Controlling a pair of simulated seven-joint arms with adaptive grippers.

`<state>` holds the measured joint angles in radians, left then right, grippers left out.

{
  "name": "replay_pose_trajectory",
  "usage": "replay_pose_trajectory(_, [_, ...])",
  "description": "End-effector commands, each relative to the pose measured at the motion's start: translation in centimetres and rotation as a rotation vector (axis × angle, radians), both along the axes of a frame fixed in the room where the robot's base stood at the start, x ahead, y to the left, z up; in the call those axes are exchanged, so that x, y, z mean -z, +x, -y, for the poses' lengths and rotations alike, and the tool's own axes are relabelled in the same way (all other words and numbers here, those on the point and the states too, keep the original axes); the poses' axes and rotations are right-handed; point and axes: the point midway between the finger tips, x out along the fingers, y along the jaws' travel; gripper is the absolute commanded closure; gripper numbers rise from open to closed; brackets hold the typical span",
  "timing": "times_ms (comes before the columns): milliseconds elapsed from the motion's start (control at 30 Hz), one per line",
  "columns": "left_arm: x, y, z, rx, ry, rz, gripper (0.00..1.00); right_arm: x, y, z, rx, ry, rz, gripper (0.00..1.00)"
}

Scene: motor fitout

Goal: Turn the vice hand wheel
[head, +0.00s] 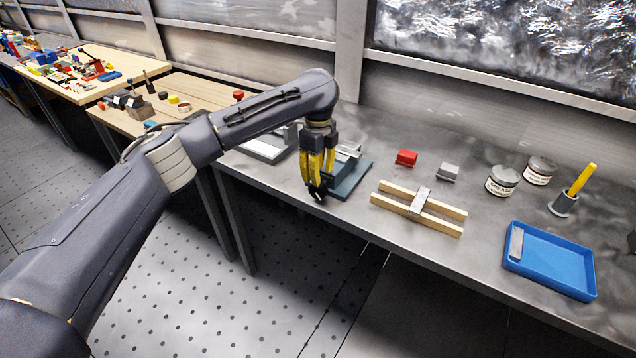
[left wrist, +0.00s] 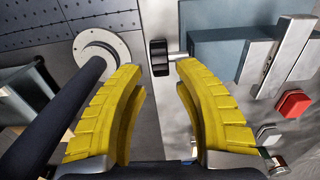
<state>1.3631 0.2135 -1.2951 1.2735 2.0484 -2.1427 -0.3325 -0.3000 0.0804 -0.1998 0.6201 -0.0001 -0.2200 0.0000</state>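The vice (head: 352,182) has a blue-grey base and pale steel jaws and stands at the front edge of the metal bench. In the left wrist view its base (left wrist: 218,50) and steel jaws (left wrist: 285,58) lie to the right. The black hand wheel (left wrist: 160,57) sits on a short shaft at the vice's front end. My left gripper (head: 316,182) points down over the hand wheel, which partly shows at its tips. In the left wrist view its yellow fingers (left wrist: 157,70) are spread, with the wheel between their tips; contact cannot be told. My right gripper is not in view.
On the bench are a red block (head: 406,158), a grey block (head: 447,172), wooden bars (head: 440,224) with a metal piece across, two grease tins (head: 502,181), a yellow-handled tool (head: 581,180) in a holder, and a blue tray (head: 570,270). Bare bench lies between them.

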Motion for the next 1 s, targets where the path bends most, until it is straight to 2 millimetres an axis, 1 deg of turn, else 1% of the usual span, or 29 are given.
replay_pose_trajectory(33, [0.8,-0.1,0.0,-0.001,-0.001,-0.002,0.69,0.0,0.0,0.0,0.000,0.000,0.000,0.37])
replay_pose_trajectory(100, [1.6,0.0,0.0,0.000,0.000,-0.001,0.69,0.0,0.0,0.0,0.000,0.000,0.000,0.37])
replay_pose_trajectory(300, [3.2,0.0,0.0,-0.001,-0.001,0.000,0.69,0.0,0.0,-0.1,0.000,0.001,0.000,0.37])
replay_pose_trajectory(500, [3.8,0.0,0.0,-0.001,0.000,0.001,0.69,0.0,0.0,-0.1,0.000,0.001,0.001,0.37])
replay_pose_trajectory(800, [3.8,0.0,0.0,-0.001,0.000,0.001,0.68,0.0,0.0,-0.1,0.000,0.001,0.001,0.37])
replay_pose_trajectory(1000, [3.8,0.0,0.0,0.000,0.000,0.001,0.92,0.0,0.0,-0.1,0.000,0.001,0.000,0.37])
